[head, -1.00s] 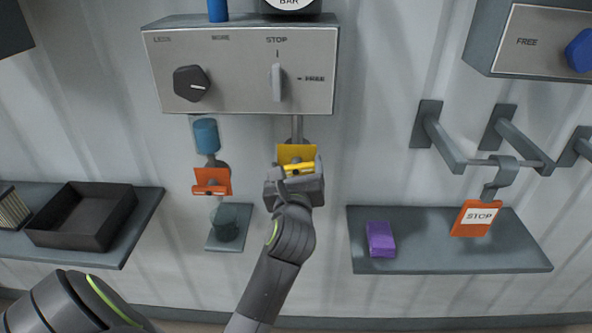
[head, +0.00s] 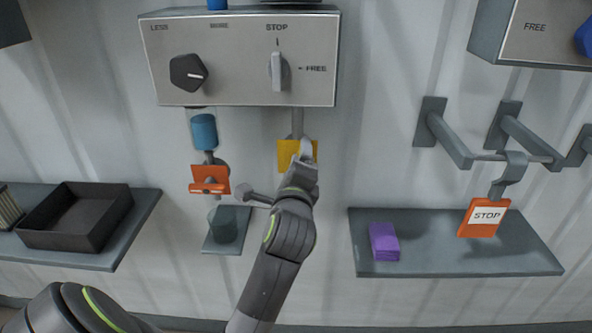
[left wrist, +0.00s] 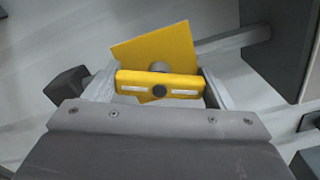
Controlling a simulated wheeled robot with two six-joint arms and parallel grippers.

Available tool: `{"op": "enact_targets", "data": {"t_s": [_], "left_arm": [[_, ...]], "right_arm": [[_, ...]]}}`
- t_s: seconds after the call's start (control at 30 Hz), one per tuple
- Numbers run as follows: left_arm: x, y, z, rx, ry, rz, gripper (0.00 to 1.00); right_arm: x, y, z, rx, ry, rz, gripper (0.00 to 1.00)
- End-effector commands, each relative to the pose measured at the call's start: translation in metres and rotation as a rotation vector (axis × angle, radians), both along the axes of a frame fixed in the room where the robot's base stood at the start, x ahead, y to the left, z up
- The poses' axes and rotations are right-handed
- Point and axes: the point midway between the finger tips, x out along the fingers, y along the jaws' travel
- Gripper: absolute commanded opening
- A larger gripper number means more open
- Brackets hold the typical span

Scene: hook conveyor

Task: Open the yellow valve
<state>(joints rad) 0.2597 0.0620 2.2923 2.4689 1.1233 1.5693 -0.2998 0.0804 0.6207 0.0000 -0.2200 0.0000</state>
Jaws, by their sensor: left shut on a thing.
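The yellow valve has a square yellow plate (head: 289,150) under the grey control box, also in the left wrist view (left wrist: 165,45). My left gripper (head: 306,158) is at this plate and hides the yellow handle in the head view. In the left wrist view the yellow handle bar (left wrist: 182,86) lies between the two fingers of my left gripper (left wrist: 157,92), which is shut on its ends. The handle is turned relative to the plate and lies roughly along the grey pipe (left wrist: 230,42). My right gripper is not in view.
The control box (head: 225,85) has a black knob and a grey switch pointing at STOP. An orange valve (head: 210,180) sits left of my gripper, above a glass (head: 228,225). A dark tray (head: 75,215) is at left. A purple block (head: 383,240) and hanging STOP tag (head: 484,217) are at right.

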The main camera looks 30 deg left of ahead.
Motion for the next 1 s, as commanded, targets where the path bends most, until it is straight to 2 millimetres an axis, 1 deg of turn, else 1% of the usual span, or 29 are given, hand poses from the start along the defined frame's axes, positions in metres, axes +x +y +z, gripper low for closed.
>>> {"op": "enact_targets", "data": {"t_s": [0.03, 0.2, 0.5, 0.73, 1.0], "left_arm": [[0.000, 0.000, -0.001, -0.034, -0.027, -0.001, 0.55], [0.000, 0.000, -0.001, -0.154, -0.099, 0.000, 0.55], [0.000, 0.000, -0.001, -0.303, -0.191, -0.001, 0.55], [0.000, 0.000, 0.000, -0.355, -0.222, -0.001, 0.55], [0.000, 0.000, 0.000, -0.370, -0.230, -0.001, 0.55]], "right_arm": [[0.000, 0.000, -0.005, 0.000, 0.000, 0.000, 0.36], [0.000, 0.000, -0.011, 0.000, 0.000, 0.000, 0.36], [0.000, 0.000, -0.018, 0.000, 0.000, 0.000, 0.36], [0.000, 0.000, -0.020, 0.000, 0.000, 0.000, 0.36], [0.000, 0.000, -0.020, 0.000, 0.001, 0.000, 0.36]]}}
